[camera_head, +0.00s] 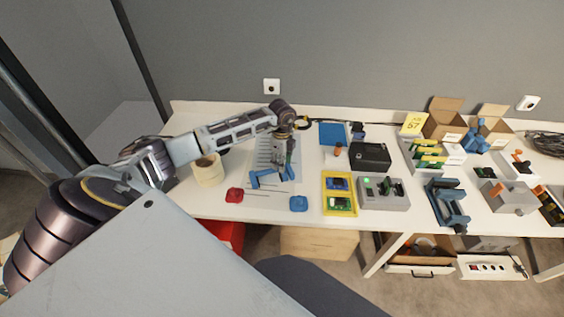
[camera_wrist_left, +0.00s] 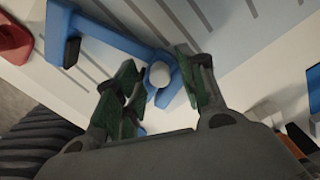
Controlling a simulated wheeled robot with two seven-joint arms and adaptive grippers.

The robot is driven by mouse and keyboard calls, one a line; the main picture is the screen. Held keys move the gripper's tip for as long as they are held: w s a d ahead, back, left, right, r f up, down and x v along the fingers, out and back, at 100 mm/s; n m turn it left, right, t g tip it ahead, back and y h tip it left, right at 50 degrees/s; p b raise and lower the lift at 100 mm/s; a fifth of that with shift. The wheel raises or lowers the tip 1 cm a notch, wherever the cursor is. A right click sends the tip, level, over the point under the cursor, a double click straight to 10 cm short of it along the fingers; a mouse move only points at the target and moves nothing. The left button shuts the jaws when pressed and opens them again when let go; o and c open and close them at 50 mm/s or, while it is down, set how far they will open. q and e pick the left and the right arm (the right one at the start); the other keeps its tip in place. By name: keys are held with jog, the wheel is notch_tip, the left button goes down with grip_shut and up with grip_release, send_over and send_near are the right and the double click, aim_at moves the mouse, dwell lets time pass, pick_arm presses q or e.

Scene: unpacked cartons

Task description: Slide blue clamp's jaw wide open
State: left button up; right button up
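The blue clamp (camera_head: 266,181) lies on the grey striped mat (camera_head: 264,150) on the white table. In the left wrist view its blue bar (camera_wrist_left: 115,38) runs from a jaw with a dark pad at upper left to a jaw with a round grey knob (camera_wrist_left: 159,74). My left gripper (camera_head: 287,172) points down at the clamp's right end. In the left wrist view the gripper's green-padded fingers (camera_wrist_left: 160,90) are apart, on either side of the knobbed jaw. Whether either pad touches it, I cannot tell. My right gripper is not in view.
A red piece (camera_head: 234,195) and a blue piece (camera_head: 298,203) lie near the front edge. A beige cup (camera_head: 208,171) stands left of the mat. A yellow tray (camera_head: 339,209) and a grey box (camera_head: 396,202) stand to the right. Bare table lies between cup and mat.

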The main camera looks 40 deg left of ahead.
pick_arm(q)
notch_tip(320, 180, up, 12)
dwell(1.0)
jog(key=shift+f, duration=0.1)
dwell(0.5)
